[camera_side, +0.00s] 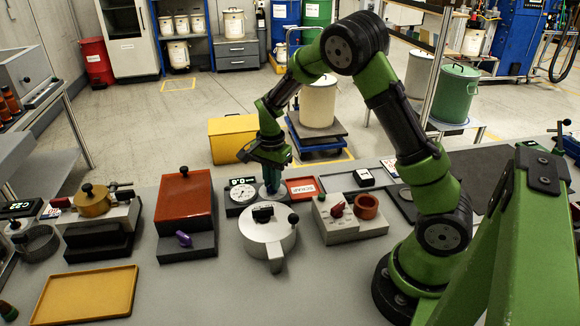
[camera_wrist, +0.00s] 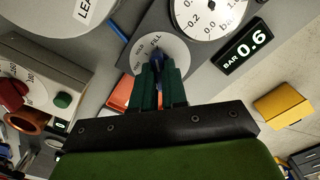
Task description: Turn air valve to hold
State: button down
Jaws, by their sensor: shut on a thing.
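The air valve is a blue handle (camera_wrist: 157,56) on a round pale dial (camera_wrist: 180,50) marked FILL and HOLD, with a third label partly hidden. In the wrist view my gripper (camera_wrist: 159,75) has its green fingers shut on the handle. The handle's visible end lies close to the FILL mark, but its exact pointing is partly hidden by the fingers. In the side view my gripper (camera_side: 270,172) reaches down onto the blue handle (camera_side: 271,190), beside the pressure gauge (camera_side: 242,193). The gauge also shows in the wrist view (camera_wrist: 208,14), next to a display (camera_wrist: 243,46) reading BAR 0.6.
A grey round lidded pot (camera_side: 266,236) stands in front of the valve. A red-brown box (camera_side: 184,203) is left. A yellow tray (camera_side: 86,295) lies front left. Bare table shows at the front middle.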

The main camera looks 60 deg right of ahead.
jog(key=n, duration=0.4)
jog(key=shift+n, duration=2.2)
jog(key=c, duration=1.2)
grip_release()
jog(key=shift+o, duration=0.2)
jog(key=shift+r, duration=0.1)
notch_tip(320, 180, up, 17)
